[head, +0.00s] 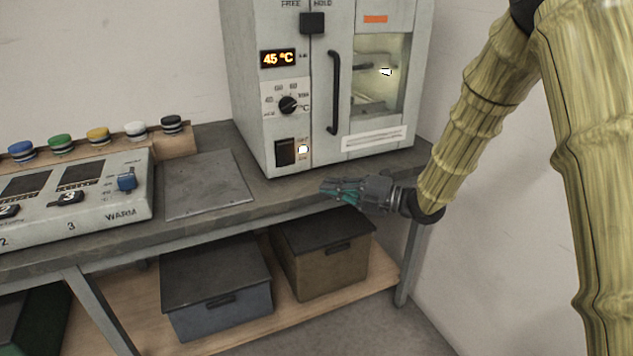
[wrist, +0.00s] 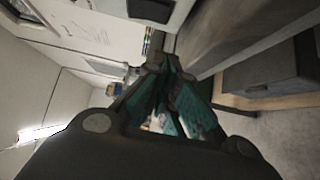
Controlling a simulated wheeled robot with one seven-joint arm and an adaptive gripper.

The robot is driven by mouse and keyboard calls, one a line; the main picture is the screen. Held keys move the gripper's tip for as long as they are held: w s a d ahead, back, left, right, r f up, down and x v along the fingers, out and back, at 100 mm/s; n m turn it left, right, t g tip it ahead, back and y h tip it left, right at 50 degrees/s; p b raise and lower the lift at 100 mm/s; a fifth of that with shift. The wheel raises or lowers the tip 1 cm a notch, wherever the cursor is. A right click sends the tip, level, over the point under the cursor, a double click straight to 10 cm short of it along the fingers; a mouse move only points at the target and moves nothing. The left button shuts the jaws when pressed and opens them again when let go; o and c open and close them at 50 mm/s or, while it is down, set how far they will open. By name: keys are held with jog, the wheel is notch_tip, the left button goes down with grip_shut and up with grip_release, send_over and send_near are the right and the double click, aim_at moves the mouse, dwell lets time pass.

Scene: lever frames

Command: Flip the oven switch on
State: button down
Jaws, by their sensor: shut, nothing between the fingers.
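The oven (head: 300,60) is a pale upright cabinet on the bench, with a display reading 45 °C, a black dial (head: 288,104) and a glass door on its right. A dark rocker switch (head: 285,152) sits low on its front panel, beside a small bright lamp (head: 303,149). Which way the rocker is tilted is too small to tell. My gripper (head: 326,188) is dark with teal finger pads, shut and empty. It is in front of the bench edge, below and to the right of the switch, apart from it. The wrist view shows its fingers (wrist: 163,75) close up.
A metal plate (head: 208,184) lies on the bench left of the oven. A control box (head: 100,190) with sliders and several coloured knobs are farther left. A vertical door handle (head: 334,92) sticks out above my gripper.

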jog(key=shift+v, duration=0.8)
jog(key=shift+f, duration=0.2)
jog(key=s+d+f+m+h, duration=0.2)
jog(key=s+f+m+h, duration=0.3)
jog(key=f, duration=0.6)
jog(key=s+d+f+m+h, duration=0.2)
jog(key=s+f+m, duration=0.2)
jog(key=f+m, duration=0.55)
jog(key=s+d+f+m+h, duration=0.1)
jog(key=s+f+m+h, duration=0.35)
jog(key=f, duration=0.85)
jog(key=s+d+f+m+g+h, duration=0.2)
jog(key=s+f+m, duration=0.2)
jog(key=s, duration=0.6)
jog(key=s+d+f+m+g+h, duration=0.1)
jog(key=s+d+f+m+g, duration=0.2)
jog(key=s, duration=0.7)
jog(key=s+d+f+m+g+h, duration=0.2)
jog(key=s+f+m, duration=0.35)
jog(key=s, duration=0.45)
notch_tip(320, 180, up, 18)
jog(key=s+p, duration=0.1)
jog(key=p, duration=1.7)
jog(key=shift+s+g, duration=0.2)
jog(key=shift+g, duration=0.1)
